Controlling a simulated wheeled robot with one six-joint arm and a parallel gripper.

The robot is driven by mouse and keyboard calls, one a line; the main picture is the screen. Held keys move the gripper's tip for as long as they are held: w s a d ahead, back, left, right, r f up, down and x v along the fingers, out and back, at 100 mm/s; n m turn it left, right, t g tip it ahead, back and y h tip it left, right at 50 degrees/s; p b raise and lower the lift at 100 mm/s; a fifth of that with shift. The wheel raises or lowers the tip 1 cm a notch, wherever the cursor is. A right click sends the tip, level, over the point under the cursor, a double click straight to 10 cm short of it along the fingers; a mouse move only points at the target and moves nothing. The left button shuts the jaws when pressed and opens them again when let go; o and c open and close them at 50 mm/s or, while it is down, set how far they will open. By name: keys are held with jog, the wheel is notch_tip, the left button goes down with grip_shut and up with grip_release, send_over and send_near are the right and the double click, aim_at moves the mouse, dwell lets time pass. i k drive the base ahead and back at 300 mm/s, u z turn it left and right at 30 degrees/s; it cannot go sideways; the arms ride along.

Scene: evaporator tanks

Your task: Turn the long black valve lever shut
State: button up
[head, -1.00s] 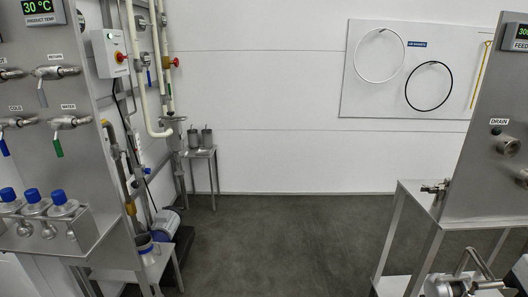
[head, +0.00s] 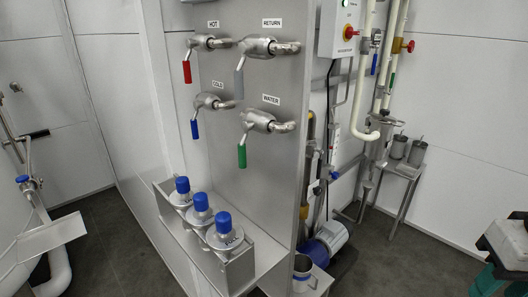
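A black lever (head: 36,134) sticks out to the right from a pipe at the left edge of the head view. It looks roughly level, with a slight upward tilt. The metal pipework (head: 10,135) that it joins is partly cut off by the picture edge, so I cannot tell how its valve is set. A blue-capped fitting (head: 24,180) sits on the pipe below it.
A steel panel (head: 240,180) with red, blue, grey and green valve handles stands in the middle. Several blue-capped bottles (head: 201,208) stand on its shelf. A blue motor (head: 328,237) is behind it. Floor (head: 115,255) is clear between pipework and panel.

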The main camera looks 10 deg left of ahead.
aim_at(321, 151)
jog(key=u, duration=0.15)
jog(key=i, duration=0.45)
jog(key=z, duration=0.3)
jog(key=k, duration=0.4)
jog(key=z, duration=1.05)
jog(key=i, duration=0.7)
jog(key=u, duration=1)
jog(key=i, duration=0.25)
jog(key=u, duration=0.2)
